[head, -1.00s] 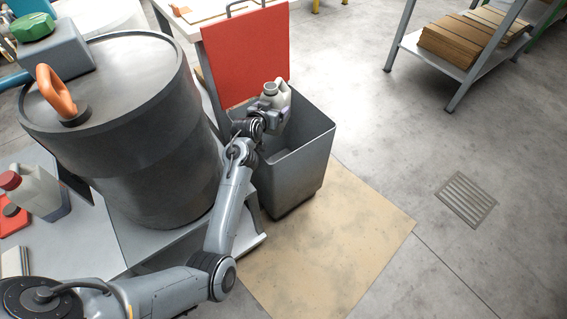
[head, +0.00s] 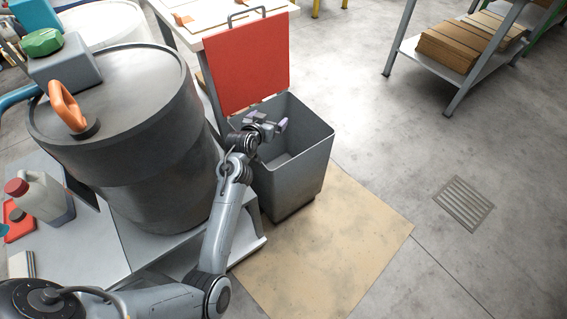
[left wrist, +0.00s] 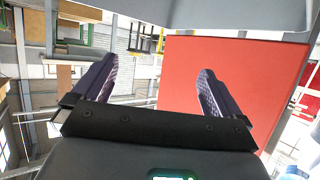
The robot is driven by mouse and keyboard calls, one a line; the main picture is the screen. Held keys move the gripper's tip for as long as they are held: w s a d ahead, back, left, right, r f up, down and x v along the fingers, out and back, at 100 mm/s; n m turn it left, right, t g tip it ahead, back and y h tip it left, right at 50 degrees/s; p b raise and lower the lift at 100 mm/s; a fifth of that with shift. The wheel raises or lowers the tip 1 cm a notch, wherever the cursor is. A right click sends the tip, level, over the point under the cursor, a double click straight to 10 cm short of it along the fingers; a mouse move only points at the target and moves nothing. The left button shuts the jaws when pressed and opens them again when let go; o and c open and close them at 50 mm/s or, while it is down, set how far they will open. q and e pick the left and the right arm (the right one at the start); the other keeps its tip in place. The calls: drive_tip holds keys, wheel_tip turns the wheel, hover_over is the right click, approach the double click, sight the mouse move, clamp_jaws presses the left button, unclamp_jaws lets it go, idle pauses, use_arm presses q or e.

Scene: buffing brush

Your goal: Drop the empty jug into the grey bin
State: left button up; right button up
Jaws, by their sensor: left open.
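The grey bin (head: 296,178) stands open on the floor beside the drum, with its red lid (head: 247,62) raised at the back. My left gripper (head: 273,122) is over the bin opening, with its fingers apart and nothing between them. The left wrist view shows the open, empty fingers (left wrist: 158,67) in front of the red lid (left wrist: 235,85). The empty jug is not visible in either view now. Part of the bin's inside is hidden by my left gripper and the bin walls. My right gripper is not in view.
A dark drum (head: 125,130) stands close to my left arm. A red-capped jug (head: 40,194) holding dark liquid is on the bench (head: 80,245) at left. A shelf with brown boards (head: 465,45) stands at the back right. The floor right of the bin is clear.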

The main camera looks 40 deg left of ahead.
use_arm(q)
drive_tip(key=p+v, duration=0.3)
drive_tip(key=v, duration=0.4)
idle(0.3)
